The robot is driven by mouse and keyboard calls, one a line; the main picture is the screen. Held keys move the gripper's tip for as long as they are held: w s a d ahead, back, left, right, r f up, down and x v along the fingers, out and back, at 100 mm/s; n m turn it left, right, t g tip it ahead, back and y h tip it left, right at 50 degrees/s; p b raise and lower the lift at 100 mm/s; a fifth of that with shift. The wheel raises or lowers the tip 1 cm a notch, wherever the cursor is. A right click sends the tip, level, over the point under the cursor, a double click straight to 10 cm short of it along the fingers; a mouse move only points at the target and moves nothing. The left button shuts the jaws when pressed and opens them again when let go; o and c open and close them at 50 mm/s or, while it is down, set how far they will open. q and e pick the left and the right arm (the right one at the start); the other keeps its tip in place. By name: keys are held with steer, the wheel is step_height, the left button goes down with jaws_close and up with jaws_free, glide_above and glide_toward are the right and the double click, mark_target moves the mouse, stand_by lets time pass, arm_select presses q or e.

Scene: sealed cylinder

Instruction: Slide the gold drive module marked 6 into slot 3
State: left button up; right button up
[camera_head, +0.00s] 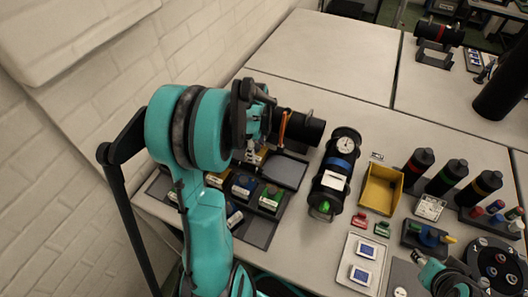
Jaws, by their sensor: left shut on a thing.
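My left gripper (253,150) is above the back of the dark module tray (258,232) and points down. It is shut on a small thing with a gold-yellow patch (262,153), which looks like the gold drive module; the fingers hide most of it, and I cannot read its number. Modules with white, blue (243,186) and green (270,198) parts stand in the tray. Slot numbers are too small to read, so I cannot tell which is slot 3. My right gripper (448,280) is at the lower right, partly cut off; its jaw opening is unclear.
A black cylinder with an orange ring (300,128) lies just right of my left gripper. A black cylinder with a gauge and blue band (339,168) lies beyond it, beside a yellow bin (381,189). Several capped bottles stand at the right. The back table (330,50) is clear.

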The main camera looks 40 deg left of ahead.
arm_select(q)
steer(key=shift+s+a, duration=0.45)
steer(key=shift+a, duration=1.4)
steer(key=shift+s+a, duration=0.45)
steer(key=shift+a, duration=1.4)
steer(key=shift+s+a, duration=0.45)
steer(key=shift+a, duration=1.4)
steer(key=o, duration=1.5)
step_height(320, 180, up, 7)
steer(key=p, duration=0.4)
steer(key=shift+p, duration=0.35)
